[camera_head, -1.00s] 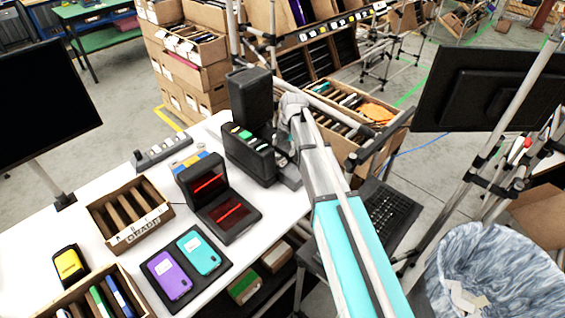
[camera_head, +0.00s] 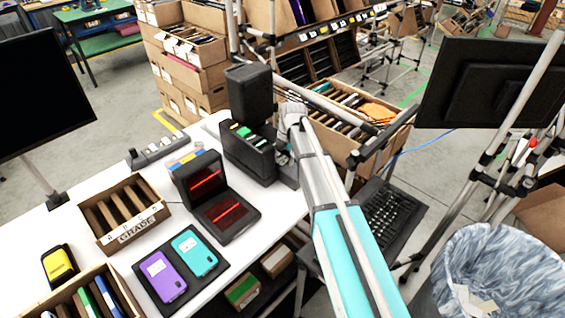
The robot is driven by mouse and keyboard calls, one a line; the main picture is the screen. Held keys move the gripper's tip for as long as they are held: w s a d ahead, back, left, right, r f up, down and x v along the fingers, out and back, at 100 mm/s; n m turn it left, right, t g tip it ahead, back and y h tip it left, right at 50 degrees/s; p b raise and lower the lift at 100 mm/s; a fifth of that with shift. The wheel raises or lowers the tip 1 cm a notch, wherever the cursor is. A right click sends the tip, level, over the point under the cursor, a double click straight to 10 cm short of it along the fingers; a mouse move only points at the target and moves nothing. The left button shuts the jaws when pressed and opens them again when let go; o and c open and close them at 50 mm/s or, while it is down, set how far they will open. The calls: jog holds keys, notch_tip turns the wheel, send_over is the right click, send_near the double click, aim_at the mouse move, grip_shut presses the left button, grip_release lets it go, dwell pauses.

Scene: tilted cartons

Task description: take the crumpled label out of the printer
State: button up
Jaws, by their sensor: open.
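The printer appears to be the black machine (camera_head: 248,152) with a tall raised lid (camera_head: 249,92), at the back right of the white table. Green and white bits show along its top. I cannot make out a crumpled label there. My arm reaches from the lower right up to the machine's right side. My gripper (camera_head: 284,153) is small and partly hidden by my arm, close beside the machine's right side. It is open; I cannot tell whether it touches anything.
An open black scanner-like box (camera_head: 227,211) with red lines stands in front of the machine. A phone tray (camera_head: 190,297), a carton marked GRADE (camera_head: 160,230) and a yellow device (camera_head: 60,264) share the table (camera_head: 118,272). A bin (camera_head: 520,270) holds paper scraps at right.

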jog(key=shift+c, duration=0.2)
dwell(0.3)
jog(key=c, duration=0.8)
